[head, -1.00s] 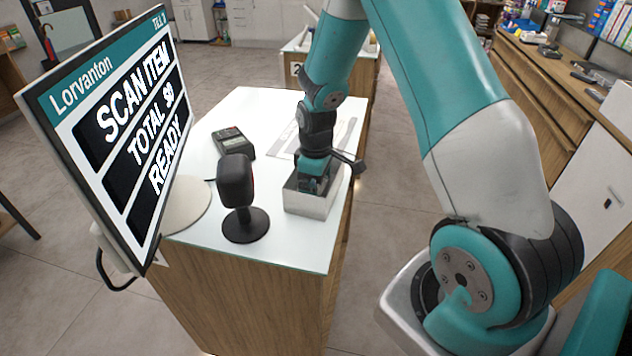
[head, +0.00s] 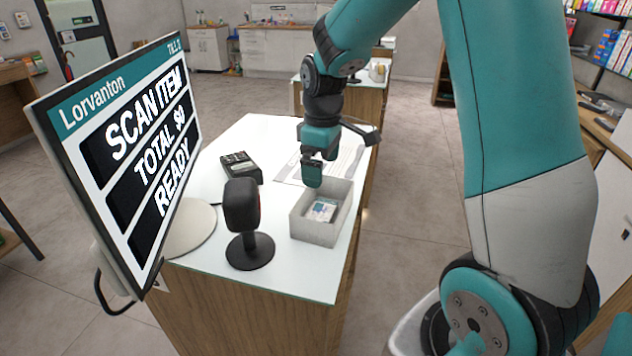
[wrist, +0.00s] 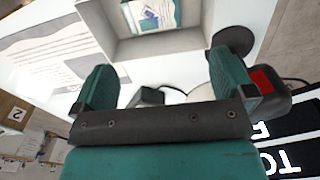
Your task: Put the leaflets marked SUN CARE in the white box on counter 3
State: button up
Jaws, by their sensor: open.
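The white box (head: 318,236) stands open at the right edge of the counter. A small stack of leaflets (head: 322,209) lies flat inside it; their print is too small to read. In the wrist view the box (wrist: 165,42) is at the top, with the leaflets (wrist: 152,14) on its floor. My gripper (head: 313,180) is above the back part of the box, apart from the leaflets. In the wrist view my gripper (wrist: 160,88) has its two teal fingers wide apart with nothing between them.
A till screen (head: 125,140) stands at the left of the counter. A black scanner (head: 243,215) on a round base and a card reader (head: 240,167) stand left of the box. A printed sheet (head: 345,160) lies behind it. Another counter (head: 372,95) is further back.

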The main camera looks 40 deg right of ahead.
jog(key=s+a+r+y, duration=0.2)
jog(key=s+a+r, duration=0.2)
jog(key=s+a, duration=0.6)
jog(key=s+a+r+y, duration=0.2)
jog(key=s+a+r, duration=0.2)
jog(key=s+a, duration=0.7)
jog(key=shift+s+a, duration=0.2)
jog(key=shift+s, duration=0.25)
jog(key=shift+r, duration=0.1)
